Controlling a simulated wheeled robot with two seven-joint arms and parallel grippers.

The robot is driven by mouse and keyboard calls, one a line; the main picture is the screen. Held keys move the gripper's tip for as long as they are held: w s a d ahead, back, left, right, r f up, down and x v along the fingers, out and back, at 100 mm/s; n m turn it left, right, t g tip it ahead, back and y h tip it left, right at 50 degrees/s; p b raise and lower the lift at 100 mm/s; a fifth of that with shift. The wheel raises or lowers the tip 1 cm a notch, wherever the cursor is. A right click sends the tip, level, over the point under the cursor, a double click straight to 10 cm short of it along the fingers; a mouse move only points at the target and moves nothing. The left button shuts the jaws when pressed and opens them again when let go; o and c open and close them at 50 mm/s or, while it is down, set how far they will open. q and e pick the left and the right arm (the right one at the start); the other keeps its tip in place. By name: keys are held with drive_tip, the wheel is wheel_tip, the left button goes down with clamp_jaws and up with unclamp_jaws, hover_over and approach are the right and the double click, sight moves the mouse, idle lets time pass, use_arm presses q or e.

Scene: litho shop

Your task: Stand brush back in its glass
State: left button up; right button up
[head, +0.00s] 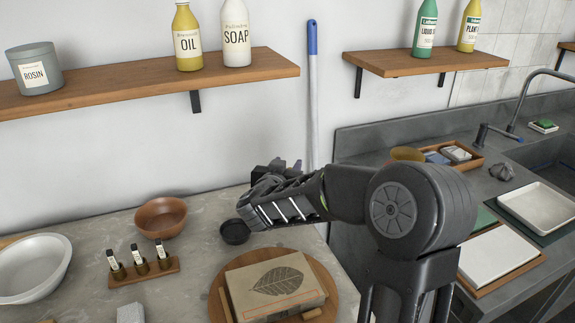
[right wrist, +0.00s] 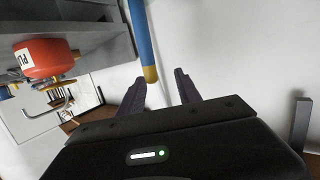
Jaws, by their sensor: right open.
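I cannot make out a brush or its glass for certain in either view. My right gripper (head: 279,165) is above the back of the counter near the wall, partly hidden by its own wrist. In the right wrist view its fingers (right wrist: 160,88) are apart with nothing held. A blue rod with an ochre end (right wrist: 143,40) shows just beyond the left finger; I cannot tell how far away it is. My left gripper is not in view.
A dark bowl (head: 234,232), brown bowl (head: 161,217) and rack of small bottles (head: 144,272) stand on the counter. A leaf-printed block (head: 275,283) lies on a round board. A blue-topped pole (head: 313,100) stands by the wall. A red container (right wrist: 42,60) shows in the wrist view.

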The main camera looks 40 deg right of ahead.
drive_tip(key=v, duration=0.7)
idle(1.2)
